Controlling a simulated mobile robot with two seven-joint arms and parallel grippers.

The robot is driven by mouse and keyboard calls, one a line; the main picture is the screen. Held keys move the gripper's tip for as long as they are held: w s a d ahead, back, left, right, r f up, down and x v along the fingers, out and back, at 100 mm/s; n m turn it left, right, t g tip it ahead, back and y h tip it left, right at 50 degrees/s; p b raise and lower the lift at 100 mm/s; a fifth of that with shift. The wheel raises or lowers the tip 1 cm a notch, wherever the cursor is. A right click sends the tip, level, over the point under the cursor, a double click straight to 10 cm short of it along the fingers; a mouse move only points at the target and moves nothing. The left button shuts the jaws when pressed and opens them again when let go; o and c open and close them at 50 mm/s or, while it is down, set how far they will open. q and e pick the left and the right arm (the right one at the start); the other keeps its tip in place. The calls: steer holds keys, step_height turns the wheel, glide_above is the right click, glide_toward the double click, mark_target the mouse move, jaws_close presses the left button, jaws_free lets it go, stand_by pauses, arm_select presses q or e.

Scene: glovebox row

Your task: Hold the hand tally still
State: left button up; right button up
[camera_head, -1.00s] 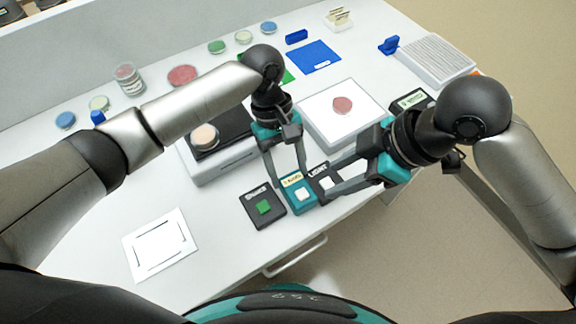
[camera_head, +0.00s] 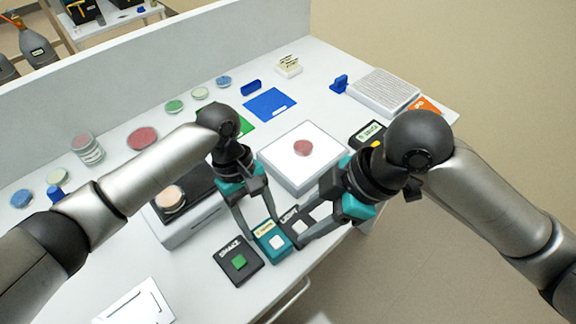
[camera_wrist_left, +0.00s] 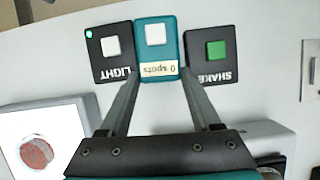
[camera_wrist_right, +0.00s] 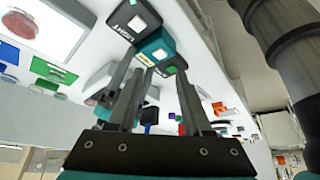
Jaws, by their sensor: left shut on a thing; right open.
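The hand tally is a teal box (camera_head: 272,241) with a white button and a label that reads "0 spots" in the left wrist view (camera_wrist_left: 156,47). It stands on the white bench between the black SHAKE box (camera_head: 238,262) and the black LIGHT box (camera_head: 301,226). My left gripper (camera_head: 262,230) is shut on the tally, one finger along each side. My right gripper (camera_head: 298,229) is open, its fingertips by the LIGHT box, to the right of the tally. In the right wrist view the tally (camera_wrist_right: 156,47) shows beyond the fingers.
A white lit plate (camera_head: 283,165) with a red dish lies behind the boxes. A grey device (camera_head: 190,228) stands to the left. Several dishes, a blue sheet (camera_head: 270,105) and a ribbed white block (camera_head: 385,90) are further back. The bench's front edge is close to the boxes.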

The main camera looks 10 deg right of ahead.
jaws_close()
stand_by(0.4)
stand_by(1.4)
